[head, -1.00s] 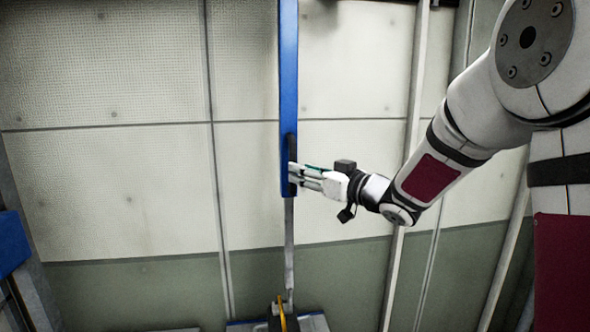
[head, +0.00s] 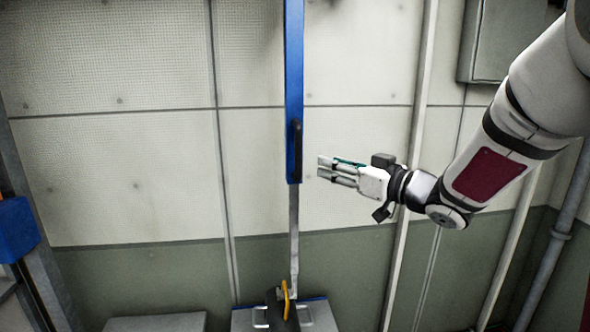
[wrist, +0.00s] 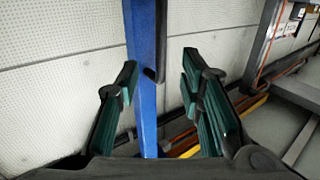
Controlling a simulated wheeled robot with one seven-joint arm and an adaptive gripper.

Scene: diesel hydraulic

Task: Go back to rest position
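My gripper (head: 323,168) is to the right of the blue vertical bar (head: 293,75) in the head view, with a visible gap between the fingertips and the bar. The bar has a dark handle (head: 296,145) near its lower end. In the wrist view, the two green-padded fingers (wrist: 160,82) are spread apart and empty. The blue bar (wrist: 144,50) and its dark handle (wrist: 160,45) show beyond and between them. No object is held.
A pale panelled wall (head: 150,175) stands behind. A grey rod (head: 294,225) runs from the bar down to a base with a yellow lever (head: 286,298). A blue box (head: 15,230) is at the left, a grey cabinet (head: 502,40) at upper right. Pipes line the right side.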

